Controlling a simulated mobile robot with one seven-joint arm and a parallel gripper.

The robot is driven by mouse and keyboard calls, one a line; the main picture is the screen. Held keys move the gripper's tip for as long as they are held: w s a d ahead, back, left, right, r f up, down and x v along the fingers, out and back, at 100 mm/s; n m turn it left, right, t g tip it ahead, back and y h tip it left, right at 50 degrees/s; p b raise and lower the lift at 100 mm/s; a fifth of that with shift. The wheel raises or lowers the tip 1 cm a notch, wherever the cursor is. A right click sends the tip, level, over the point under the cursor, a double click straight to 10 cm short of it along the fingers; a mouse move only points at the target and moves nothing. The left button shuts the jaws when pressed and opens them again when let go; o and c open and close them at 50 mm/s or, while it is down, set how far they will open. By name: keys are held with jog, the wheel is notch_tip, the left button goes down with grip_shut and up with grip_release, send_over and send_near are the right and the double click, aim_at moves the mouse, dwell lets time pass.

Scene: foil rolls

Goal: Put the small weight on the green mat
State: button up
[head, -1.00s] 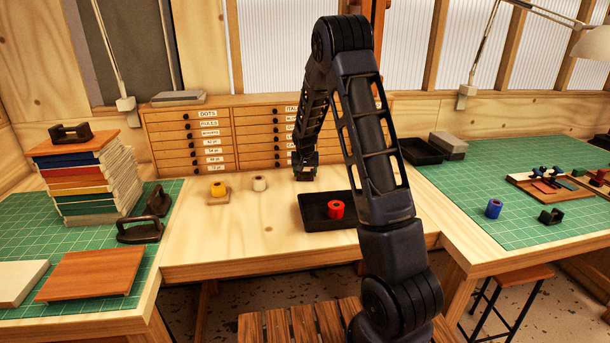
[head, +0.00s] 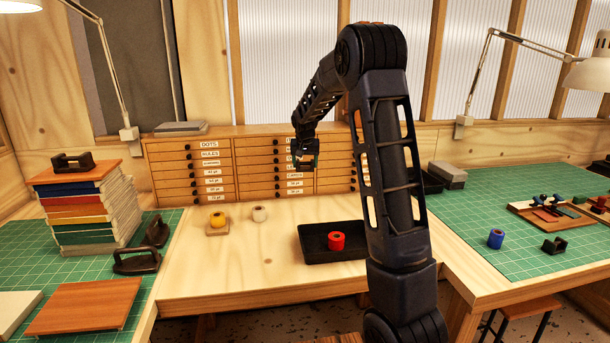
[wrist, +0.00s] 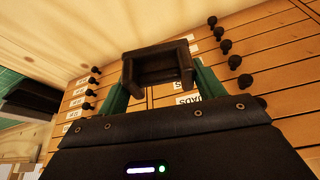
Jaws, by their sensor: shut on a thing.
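My gripper (head: 304,166) is up in front of the drawer cabinet, above the back of the wooden table. In the wrist view, its green fingers (wrist: 160,95) are shut on a small dark weight (wrist: 158,63) with a U-shaped outline. In the head view the weight is too small and dark to make out clearly. One green mat (head: 475,205) covers the right table. Another green mat (head: 25,265) covers the left table.
A black tray (head: 310,254) with a red roll (head: 336,241) sits mid-table. The right mat holds a blue roll (head: 495,238), a dark bracket-like piece (head: 554,245) and a board. Books (head: 85,205) and dark handled weights (head: 137,260) crowd the left mat.

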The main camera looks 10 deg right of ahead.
jog(key=shift+r, duration=0.75)
jog(key=shift+d, duration=0.1)
jog(key=s+d+m+g+h, duration=0.2)
jog(key=d+m, duration=0.6)
jog(key=d, duration=1.5)
jog(key=s+d+m+g+h, duration=0.25)
jog(key=d+m, duration=0.45)
jog(key=d, duration=1.5)
jog(key=s+d+m+g+y, duration=0.1)
jog(key=s+d+m, duration=0.3)
jog(key=s+d, duration=0.45)
jog(key=s+d+m+g+y, duration=0.15)
jog(key=s+d+m, duration=0.3)
jog(key=d, duration=0.75)
jog(key=s+d+m+g+y, duration=0.1)
jog(key=s+d+m, duration=0.3)
jog(key=s+d, duration=0.55)
jog(key=s+d+m+g+y, duration=0.1)
jog(key=s+d+m, duration=0.5)
jog(key=s, duration=0.6)
jog(key=shift+n, duration=0.75)
jog(key=f, duration=1.3)
jog(key=d+f, duration=0.1)
jog(key=f, duration=0.5)
jog(key=shift+s+f, duration=0.15)
jog(key=shift+f, duration=0.05)
jog(key=shift+a+f, duration=0.1)
